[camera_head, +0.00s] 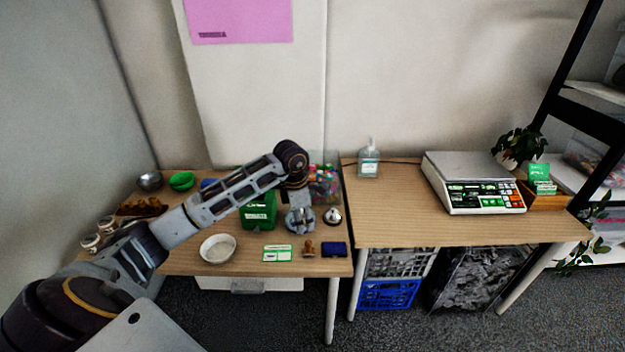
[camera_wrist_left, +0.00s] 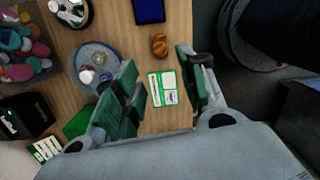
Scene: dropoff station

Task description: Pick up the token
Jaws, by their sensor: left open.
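No single token stands out. Colourful rounded pieces that may be tokens fill a clear bin (camera_head: 325,196), which also shows at the left edge of the wrist view (camera_wrist_left: 40,70). A round grey tray (camera_wrist_left: 84,84) holds a few small items too small to name. My left gripper (camera_wrist_left: 156,62) is open and empty, with its green-padded fingers apart. Between and beyond them on the table lie a green-and-white card (camera_wrist_left: 162,88) and a small brown wooden object (camera_wrist_left: 159,45). In the head view the left gripper (camera_head: 300,208) hangs by the tray, partly covering it. My right gripper is out of view.
A bell (camera_head: 332,216) and a dark blue pad (camera_head: 334,249) are near the table's right edge. A green box (camera_head: 258,212) and a white bowl (camera_head: 217,248) stand left. The right table holds a scale (camera_head: 473,182) and a bottle (camera_head: 369,160); its front is clear.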

